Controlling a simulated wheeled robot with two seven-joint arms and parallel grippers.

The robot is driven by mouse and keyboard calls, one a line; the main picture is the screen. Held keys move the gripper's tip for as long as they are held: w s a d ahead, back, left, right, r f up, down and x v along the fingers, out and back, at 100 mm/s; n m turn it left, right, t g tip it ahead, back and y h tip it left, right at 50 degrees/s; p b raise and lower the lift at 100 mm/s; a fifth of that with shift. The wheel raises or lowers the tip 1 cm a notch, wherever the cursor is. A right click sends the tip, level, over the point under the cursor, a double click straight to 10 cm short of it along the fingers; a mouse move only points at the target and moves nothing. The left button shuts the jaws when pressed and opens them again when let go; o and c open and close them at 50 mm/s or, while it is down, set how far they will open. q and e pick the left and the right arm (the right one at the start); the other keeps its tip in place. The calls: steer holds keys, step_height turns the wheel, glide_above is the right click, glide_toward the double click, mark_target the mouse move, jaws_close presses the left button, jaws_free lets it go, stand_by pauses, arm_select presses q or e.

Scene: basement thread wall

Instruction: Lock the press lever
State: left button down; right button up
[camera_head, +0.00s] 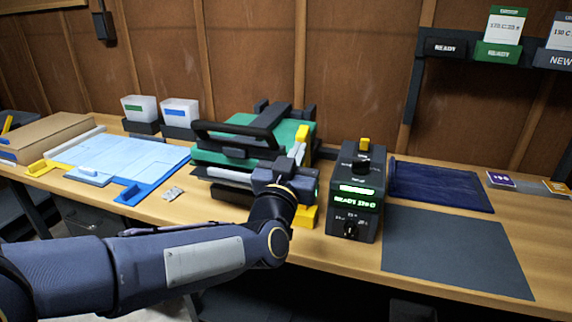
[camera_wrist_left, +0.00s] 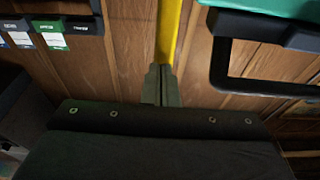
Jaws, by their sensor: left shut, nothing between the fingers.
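The heat press stands mid-bench, with a green upper plate (camera_head: 225,147) and a black loop handle (camera_head: 235,134). A yellow upright lever (camera_head: 303,136) rises at its right side; a yellow block (camera_head: 306,216) shows lower down. My left gripper (camera_head: 298,153) is at the press's right side, close by the yellow lever. In the left wrist view its fingers (camera_wrist_left: 160,86) are shut and empty, and the yellow lever (camera_wrist_left: 171,30) runs up just beyond the tips. I cannot tell whether they touch. My arm hides the lever's lower part. My right gripper is not in view.
A black control box (camera_head: 356,190) with a lit green display reading READY stands right of the press. A dark blue cloth (camera_head: 440,184) and a grey mat (camera_head: 455,250) lie farther right. A light blue sheet (camera_head: 120,160) and two white bins (camera_head: 180,112) are at left.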

mark_target(300, 138)
arm_select(q)
steer(key=w+p, duration=0.1)
steer(key=p, duration=0.1)
steer(key=w+d+r+g+p, duration=0.1)
steer(key=w+p, duration=0.1)
steer(key=w+r+g+p, duration=0.1)
steer(key=p, duration=0.2)
steer(key=shift+w+d+y, duration=0.25)
steer(key=shift+w+y, duration=0.05)
steer(key=shift+y, duration=0.1)
steer(key=shift+w+p, duration=0.2)
steer(key=shift+p, duration=0.15)
steer(key=shift+g+p, duration=0.3)
steer(key=shift+w+a, duration=0.1)
